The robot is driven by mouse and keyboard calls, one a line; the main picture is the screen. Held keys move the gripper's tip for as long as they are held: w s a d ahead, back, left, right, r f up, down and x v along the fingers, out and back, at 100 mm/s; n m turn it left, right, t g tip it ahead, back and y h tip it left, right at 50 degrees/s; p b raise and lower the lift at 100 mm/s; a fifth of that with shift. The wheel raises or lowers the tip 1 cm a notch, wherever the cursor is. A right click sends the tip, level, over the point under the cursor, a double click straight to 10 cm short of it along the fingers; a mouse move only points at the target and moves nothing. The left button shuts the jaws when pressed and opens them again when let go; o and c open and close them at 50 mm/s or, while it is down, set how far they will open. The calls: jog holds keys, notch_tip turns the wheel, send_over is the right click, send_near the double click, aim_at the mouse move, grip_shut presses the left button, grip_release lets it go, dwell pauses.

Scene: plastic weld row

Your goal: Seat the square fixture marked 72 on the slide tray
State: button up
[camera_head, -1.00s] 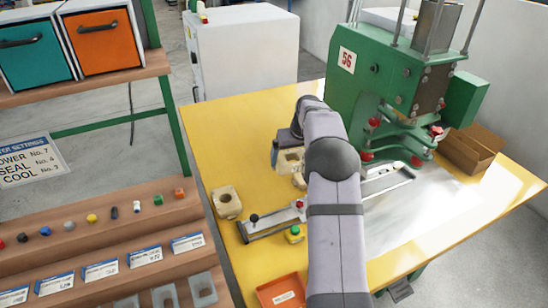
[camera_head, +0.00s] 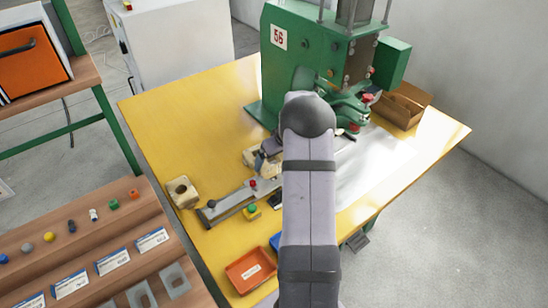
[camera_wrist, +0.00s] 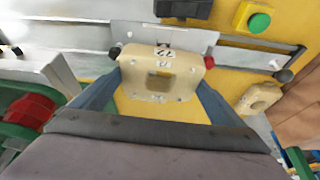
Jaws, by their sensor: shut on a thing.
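The square fixture marked 72 (camera_wrist: 160,75) is a cream block with a square hole. In the wrist view it sits between the fingers of my gripper (camera_wrist: 155,100), which is shut on it. The number reads upside down there. In the head view the fixture (camera_head: 254,158) is partly hidden by my arm, behind the slide tray (camera_head: 230,202). The tray is a long metal rail with a black knob and a red knob (camera_head: 253,183). In the wrist view the fixture overlaps the tray's plate (camera_wrist: 232,53); I cannot tell whether they touch.
Another cream fixture (camera_head: 182,193) with a round hole stands on the yellow table (camera_head: 150,120) left of the tray. A green button box (camera_head: 251,212) and an orange bin (camera_head: 250,271) are in front. The green press (camera_head: 305,60) stands behind, with a cardboard box (camera_head: 402,105) at right.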

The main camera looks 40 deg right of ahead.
aim_at(274, 166)
jog(key=shift+n, duration=0.3)
jog(key=shift+f, duration=0.15)
jog(key=shift+f+b, duration=1.05)
jog(key=shift+f, duration=0.9)
jog(key=shift+f+b, duration=0.5)
jog(key=shift+b, duration=0.15)
jog(key=shift+b, duration=0.55)
jog(key=shift+f+b, duration=0.5)
jog(key=shift+b, duration=0.2)
dwell(0.5)
jog(key=o, duration=0.9)
jog(key=shift+c, duration=0.2)
